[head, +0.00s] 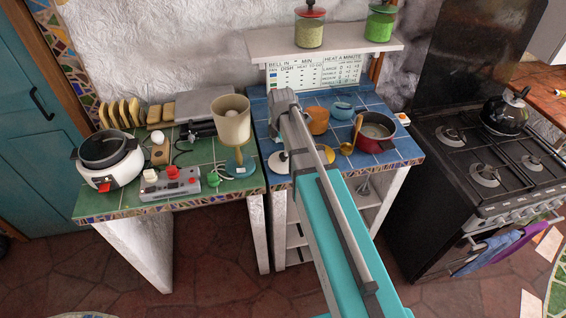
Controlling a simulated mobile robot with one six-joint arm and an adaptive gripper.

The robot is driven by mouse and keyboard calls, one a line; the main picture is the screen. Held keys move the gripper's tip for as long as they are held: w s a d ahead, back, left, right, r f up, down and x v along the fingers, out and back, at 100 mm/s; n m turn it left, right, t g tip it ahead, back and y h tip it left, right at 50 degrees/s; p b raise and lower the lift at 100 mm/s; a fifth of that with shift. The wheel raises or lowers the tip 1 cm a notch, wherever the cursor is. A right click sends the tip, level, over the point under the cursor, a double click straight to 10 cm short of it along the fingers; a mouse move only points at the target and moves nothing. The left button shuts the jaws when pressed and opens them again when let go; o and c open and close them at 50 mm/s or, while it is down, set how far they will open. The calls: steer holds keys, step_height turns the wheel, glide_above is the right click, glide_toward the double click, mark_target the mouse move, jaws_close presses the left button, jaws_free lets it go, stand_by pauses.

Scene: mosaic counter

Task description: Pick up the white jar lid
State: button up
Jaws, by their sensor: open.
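A round white disc with a small dark knob, which looks like the white jar lid (278,163), lies on the blue tiled counter near its left front edge. It is small in the head view, and my arm passes close along its right side. My grey and turquoise arm reaches up from the lower right across the blue counter. I cannot make out my gripper's fingers; they are hidden or out of view, so their place relative to the lid cannot be told.
A beige lamp (233,120) stands to the lid's left on the green counter. A shelf (345,45) with jars hangs above. A black stove (460,165) is at right.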

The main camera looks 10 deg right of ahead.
mark_target(283, 155)
steer(key=shift+f, duration=0.15)
steer(key=f+b, duration=0.5)
steer(key=shift+d, duration=0.25)
stand_by(0.7)
jaws_close()
